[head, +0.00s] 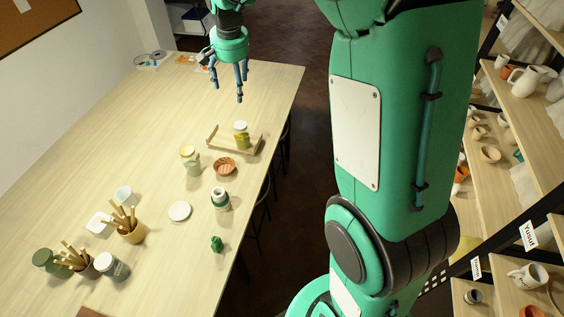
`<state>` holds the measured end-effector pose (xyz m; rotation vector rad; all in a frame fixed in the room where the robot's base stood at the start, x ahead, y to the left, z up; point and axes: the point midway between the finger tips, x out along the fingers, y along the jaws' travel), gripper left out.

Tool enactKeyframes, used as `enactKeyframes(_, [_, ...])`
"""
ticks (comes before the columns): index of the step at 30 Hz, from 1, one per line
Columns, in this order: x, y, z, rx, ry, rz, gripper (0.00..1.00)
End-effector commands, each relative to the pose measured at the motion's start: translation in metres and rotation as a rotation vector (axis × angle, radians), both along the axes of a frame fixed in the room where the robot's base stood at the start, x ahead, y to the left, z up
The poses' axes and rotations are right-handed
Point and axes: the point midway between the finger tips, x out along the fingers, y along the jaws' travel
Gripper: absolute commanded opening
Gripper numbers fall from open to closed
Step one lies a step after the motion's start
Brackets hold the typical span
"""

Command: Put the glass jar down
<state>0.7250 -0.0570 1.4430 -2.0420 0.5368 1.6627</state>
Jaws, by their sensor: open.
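My gripper (229,88) is open and empty, pointing down above the far part of the long wooden table (150,135). A jar with a pale lid and yellow-green body (241,135) stands upright at the low wooden tray (221,147), nearer than my gripper and apart from it. It may be the glass jar, but I cannot tell its material. Another jar with a yellowish top (190,160) stands upright to its left on the table.
A terracotta bowl (224,167), a green-and-white container (220,199), a white disc (180,211) and a small green object (216,244) stand nearby. Pots of brushes (130,232) fill the near left. Shelves with pottery (520,110) line the right. The table's left middle is clear.

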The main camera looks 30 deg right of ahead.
Motion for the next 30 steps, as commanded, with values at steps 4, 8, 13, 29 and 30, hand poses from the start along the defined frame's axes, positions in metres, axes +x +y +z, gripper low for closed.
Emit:
enactKeyframes(4, [-0.039,0.009,0.029,-0.012,-0.031,0.055,0.73])
enactKeyframes(8, [-0.072,0.015,0.047,-0.025,-0.053,0.105,0.73])
enactKeyframes(13, [-0.118,0.024,0.067,-0.041,-0.083,0.169,0.73])
enactKeyframes(29, [-0.258,0.044,0.093,-0.105,-0.179,0.365,0.73])
enactKeyframes(30, [-0.269,0.045,0.092,-0.109,-0.186,0.379,0.73])
